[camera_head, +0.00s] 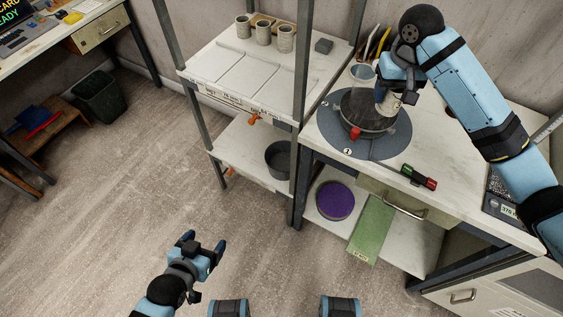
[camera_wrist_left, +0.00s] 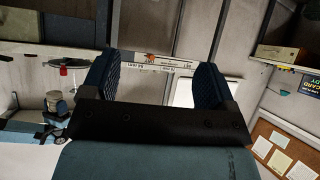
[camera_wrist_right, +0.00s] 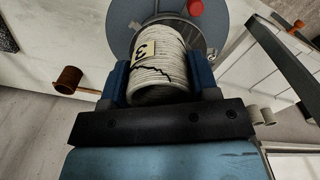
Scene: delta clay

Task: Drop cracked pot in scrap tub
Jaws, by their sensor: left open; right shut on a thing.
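The cracked pot (camera_wrist_right: 158,62) is pale and ribbed, with a dark jagged crack and a tag marked 3 in the right wrist view. My right gripper (camera_wrist_right: 158,80) is shut on it, one finger on each side. In the head view the pot (camera_head: 388,103) is over the round turntable (camera_head: 368,150), partly hidden by my right gripper (camera_head: 396,88); I cannot tell if it touches the surface. A dark grey round tub (camera_head: 279,160), possibly the scrap tub, stands on the rack's lower shelf. My left gripper (camera_head: 204,246) is open and empty above the floor.
Several cups (camera_head: 263,32) stand on the rack's upper shelf (camera_head: 250,70). Rack posts (camera_head: 302,75) stand beside the tub. A green-and-red marker (camera_head: 418,177) and a scale (camera_head: 503,205) lie on the workbench. A dark bin (camera_head: 100,97) stands on the floor at left. The middle floor is clear.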

